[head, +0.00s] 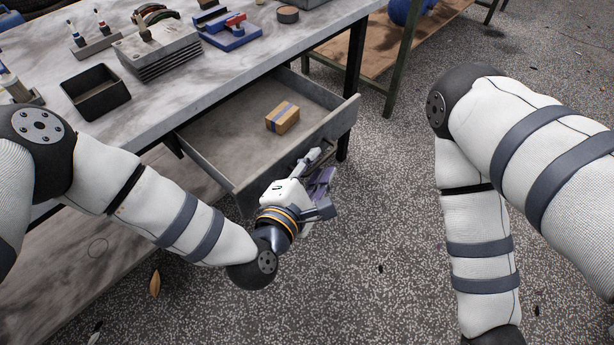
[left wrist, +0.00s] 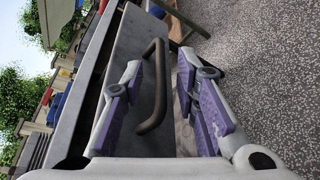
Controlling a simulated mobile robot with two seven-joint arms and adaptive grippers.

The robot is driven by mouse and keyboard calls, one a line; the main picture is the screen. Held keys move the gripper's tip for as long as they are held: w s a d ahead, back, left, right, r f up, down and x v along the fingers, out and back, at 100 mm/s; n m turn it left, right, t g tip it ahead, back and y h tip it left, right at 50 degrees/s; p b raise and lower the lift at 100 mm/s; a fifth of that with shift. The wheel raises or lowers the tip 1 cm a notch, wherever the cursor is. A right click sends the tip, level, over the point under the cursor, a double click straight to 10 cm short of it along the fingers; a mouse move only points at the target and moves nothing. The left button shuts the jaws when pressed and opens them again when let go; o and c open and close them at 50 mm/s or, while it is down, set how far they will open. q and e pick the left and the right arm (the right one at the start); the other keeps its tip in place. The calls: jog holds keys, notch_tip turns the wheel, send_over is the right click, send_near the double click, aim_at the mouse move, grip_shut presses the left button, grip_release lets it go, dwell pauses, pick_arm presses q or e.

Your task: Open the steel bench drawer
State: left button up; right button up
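The steel bench drawer (head: 343,122) is pulled well out from under the bench top, its inside showing from above. A small cardboard box with a blue band (head: 282,118) sits in it. My left gripper (head: 319,168) is just outside the drawer front. In the left wrist view the dark bar handle (left wrist: 159,90) shows between the two spread purple-padded fingers, with gaps visible. I cannot tell whether either finger touches it. My right arm reaches down at the right, and its gripper is out of view.
The bench top (head: 180,95) holds a black bin (head: 95,92), a stack of grey plates (head: 158,52) and a blue and red vise-like tool (head: 226,30). A lower shelf (head: 105,240) lies under the bench. The speckled floor in front is mostly clear.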

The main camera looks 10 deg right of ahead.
pick_arm(q)
jog(key=v, duration=0.9)
jog(key=shift+s+a, duration=0.2)
jog(key=shift+s, duration=0.05)
jog(key=s+a+f+m+g+y+p, duration=0.25)
jog(key=s+a+f+m+g, duration=0.5)
jog(key=s+f, duration=0.4)
jog(key=s+a+f+m+g+y, duration=0.1)
jog(key=s+a+m+g+y, duration=0.5)
jog(key=s+a, duration=1.2)
jog(key=a+m+g, duration=0.1)
jog(key=m, duration=0.2)
jog(key=shift+s, duration=0.35)
pick_arm(e)
jog(key=shift+t, duration=0.7)
jog(key=w+r, duration=0.3)
jog(key=shift+w+r, duration=0.15)
jog(key=shift+r, duration=0.05)
